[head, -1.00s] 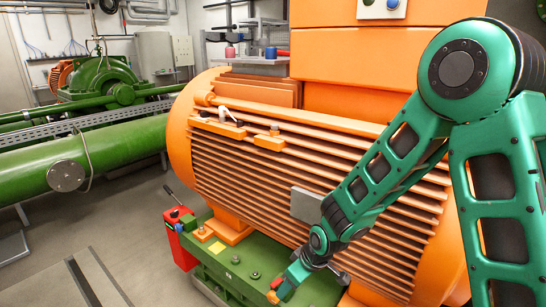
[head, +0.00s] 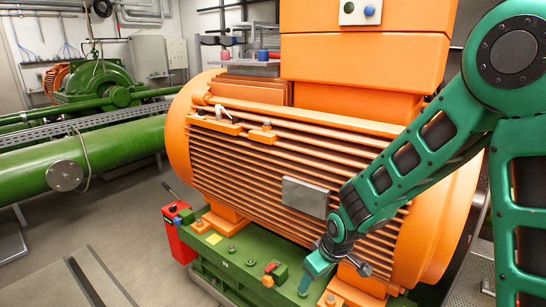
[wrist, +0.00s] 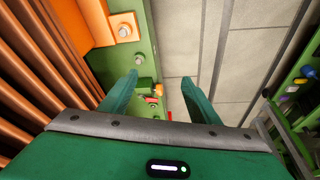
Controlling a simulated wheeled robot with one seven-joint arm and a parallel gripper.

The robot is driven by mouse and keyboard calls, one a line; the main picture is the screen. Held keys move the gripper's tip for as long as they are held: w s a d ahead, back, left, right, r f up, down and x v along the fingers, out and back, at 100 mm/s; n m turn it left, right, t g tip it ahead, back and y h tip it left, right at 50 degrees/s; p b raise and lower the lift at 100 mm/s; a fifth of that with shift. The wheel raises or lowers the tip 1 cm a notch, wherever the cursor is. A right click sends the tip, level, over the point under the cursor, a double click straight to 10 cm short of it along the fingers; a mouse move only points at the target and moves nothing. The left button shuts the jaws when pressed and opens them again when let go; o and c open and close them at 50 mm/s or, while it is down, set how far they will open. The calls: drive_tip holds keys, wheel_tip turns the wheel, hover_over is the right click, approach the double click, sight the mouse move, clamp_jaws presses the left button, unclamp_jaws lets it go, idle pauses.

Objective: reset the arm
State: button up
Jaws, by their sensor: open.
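My gripper (head: 312,273) is at the lower end of my green arm, low in front of the orange motor (head: 250,160). In the wrist view its two green fingers (wrist: 159,82) stand apart with nothing held between them. A small green part with orange and red bits (head: 272,274) sits on the green base frame, left of the gripper in the head view. It also shows in the wrist view (wrist: 147,88), beyond and between the fingers, apart from them.
The finned motor stands close beside my arm, with its orange feet bolted to the green base frame (head: 235,262). A red box with a lever (head: 178,230) stands at the frame's left end. Green pipes (head: 110,150) run at left.

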drive_tip(key=s+d+r+m+g+h, duration=0.1)
drive_tip(key=s+d+r+m, duration=0.3)
drive_tip(key=d, duration=0.6)
drive_tip(key=s+d+r+m+h, duration=0.2)
drive_tip(key=s+d+r, duration=0.3)
drive_tip(key=d, duration=0.5)
drive_tip(key=s+d+r+m+g, duration=0.1)
drive_tip(key=s+d+r+m, duration=0.3)
drive_tip(key=s, duration=0.5)
drive_tip(key=s+d+r+m+g+y, duration=0.1)
drive_tip(key=s+d+r+m, duration=0.2)
drive_tip(key=s, duration=0.6)
drive_tip(key=shift+d+r+m, duration=0.4)
drive_tip(key=shift+d+r, duration=0.05)
drive_tip(key=shift+d, duration=0.55)
drive_tip(key=shift+w+f, duration=0.25)
drive_tip(key=shift+w, duration=0.4)
